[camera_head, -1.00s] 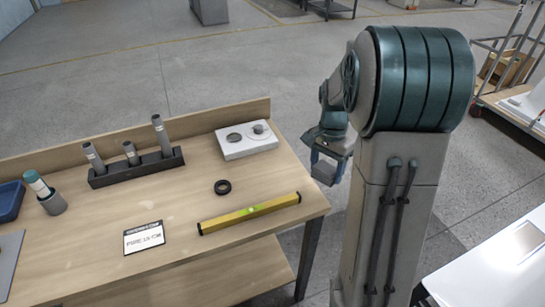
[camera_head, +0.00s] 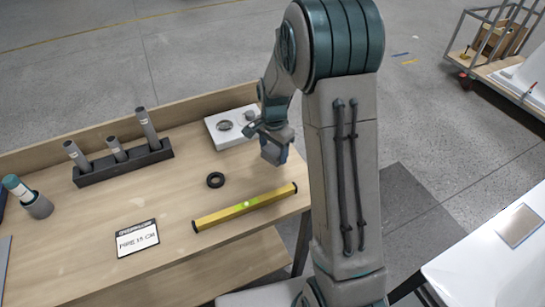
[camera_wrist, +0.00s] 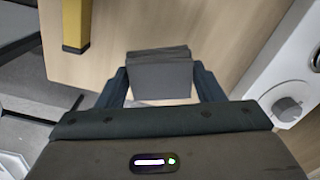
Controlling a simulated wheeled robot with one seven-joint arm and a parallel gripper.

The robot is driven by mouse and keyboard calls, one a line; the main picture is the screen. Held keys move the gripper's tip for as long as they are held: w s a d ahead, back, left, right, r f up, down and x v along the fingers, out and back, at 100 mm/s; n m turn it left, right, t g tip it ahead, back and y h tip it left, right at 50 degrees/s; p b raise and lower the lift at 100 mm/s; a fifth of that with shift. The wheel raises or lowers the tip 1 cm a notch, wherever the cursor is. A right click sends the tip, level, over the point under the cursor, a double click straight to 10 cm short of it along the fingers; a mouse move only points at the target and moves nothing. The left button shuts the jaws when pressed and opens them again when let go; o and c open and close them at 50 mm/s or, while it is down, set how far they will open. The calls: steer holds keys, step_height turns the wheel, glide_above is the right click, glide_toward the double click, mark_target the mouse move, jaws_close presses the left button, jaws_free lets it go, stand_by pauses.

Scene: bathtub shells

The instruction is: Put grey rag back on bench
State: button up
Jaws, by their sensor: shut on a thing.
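My gripper (camera_head: 275,147) is above the right part of the wooden bench (camera_head: 180,205). In the wrist view its two fingers are shut on the grey rag (camera_wrist: 160,76), a folded, layered dark grey block held between them. In the head view the rag is small and mostly merged with the fingers. The wood of the bench top (camera_wrist: 205,30) shows beyond and below the rag. I cannot tell the exact gap between rag and bench.
A white box with a knob (camera_head: 222,138) stands close behind and left of my gripper. A yellow level (camera_head: 245,207), a black ring (camera_head: 215,180), a label card (camera_head: 137,238) and a dark pipe rack (camera_head: 125,163) occupy the bench. Bare wood lies between the ring and the right edge.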

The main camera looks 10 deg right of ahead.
mark_target(273, 159)
steer(key=shift+a+f+p, duration=0.15)
steer(key=shift+f+p, duration=0.15)
steer(key=shift+f, duration=1.8)
steer(key=o, duration=0.9)
steer(key=shift+o, duration=0.2)
step_height(273, 159, up, 11)
steer(key=shift+w+f+b, duration=0.1)
steer(key=shift+b, duration=0.2)
steer(key=shift+s+r, duration=0.2)
steer(key=shift+r, duration=0.55)
steer(key=s+r+n+t, duration=0.1)
steer(key=s+r+n, duration=0.3)
steer(key=s, duration=0.7)
steer(key=s+r+n+t, duration=0.2)
steer(key=s+r+n, duration=0.2)
steer(key=s+n, duration=0.3)
steer(key=s, duration=0.4)
steer(key=shift+s, duration=0.3)
